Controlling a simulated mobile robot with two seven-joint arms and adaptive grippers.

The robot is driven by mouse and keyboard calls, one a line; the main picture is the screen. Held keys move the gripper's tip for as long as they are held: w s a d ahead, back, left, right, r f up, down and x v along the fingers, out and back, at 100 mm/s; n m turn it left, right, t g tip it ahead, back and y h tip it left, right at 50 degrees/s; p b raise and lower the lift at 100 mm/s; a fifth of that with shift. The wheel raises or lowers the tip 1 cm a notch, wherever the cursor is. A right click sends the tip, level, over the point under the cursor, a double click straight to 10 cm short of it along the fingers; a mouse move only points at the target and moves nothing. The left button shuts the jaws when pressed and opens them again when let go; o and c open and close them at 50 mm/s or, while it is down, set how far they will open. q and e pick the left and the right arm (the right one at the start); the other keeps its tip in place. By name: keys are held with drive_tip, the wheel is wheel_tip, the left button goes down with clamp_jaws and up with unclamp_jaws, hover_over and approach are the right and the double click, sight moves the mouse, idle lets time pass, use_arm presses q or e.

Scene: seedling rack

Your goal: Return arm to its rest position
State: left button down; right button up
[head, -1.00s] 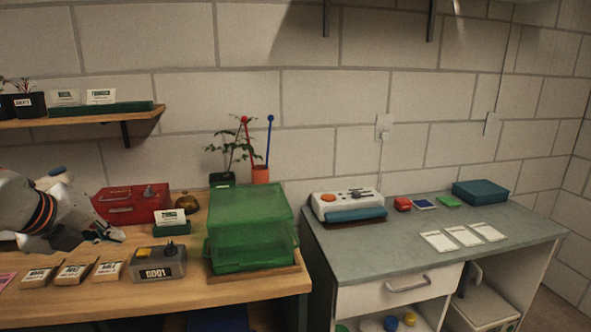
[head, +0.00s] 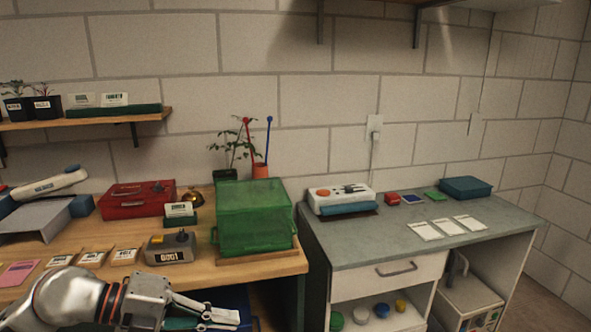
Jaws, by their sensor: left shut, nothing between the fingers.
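My left gripper (head: 222,316) is low in the head view, in front of the wooden bench's front edge and below the grey box with a number label (head: 171,247). Its fingers point right and are shut with nothing between them. My left arm comes in from the bottom left corner. My right gripper is not in view.
The wooden bench (head: 276,267) holds a green translucent box (head: 255,218), a red case (head: 138,200), several seed packets and a small bell (head: 192,196). A blue thing (head: 240,300) lies below the bench edge behind my gripper. A grey-topped desk (head: 375,242) stands at right.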

use_arm(q)
drive_tip(key=s+d+r+n+h, duration=0.2)
drive_tip(key=d+h, duration=0.2)
drive_tip(key=d, duration=0.1)
drive_tip(key=w+a+f+n+t+y+p, duration=0.1)
drive_tip(key=a+f+n+t+y, duration=0.35)
drive_tip(key=f+n+t, duration=0.4)
drive_tip(key=w+a+f+n+t+y+p, duration=0.1)
drive_tip(key=a+f+n+t+y, duration=0.4)
drive_tip(key=n, duration=0.7)
drive_tip(key=s+a+f+n+g+y, duration=0.25)
drive_tip(key=s+f, duration=0.25)
drive_tip(key=f, duration=0.6)
drive_tip(key=s+f+n+g+y, duration=0.1)
drive_tip(key=s+f+n+g, duration=0.2)
drive_tip(key=s+f, duration=0.8)
drive_tip(key=shift+a+f+g+y, duration=0.3)
drive_tip(key=shift+f+g, duration=0.1)
drive_tip(key=shift+g, duration=0.3)
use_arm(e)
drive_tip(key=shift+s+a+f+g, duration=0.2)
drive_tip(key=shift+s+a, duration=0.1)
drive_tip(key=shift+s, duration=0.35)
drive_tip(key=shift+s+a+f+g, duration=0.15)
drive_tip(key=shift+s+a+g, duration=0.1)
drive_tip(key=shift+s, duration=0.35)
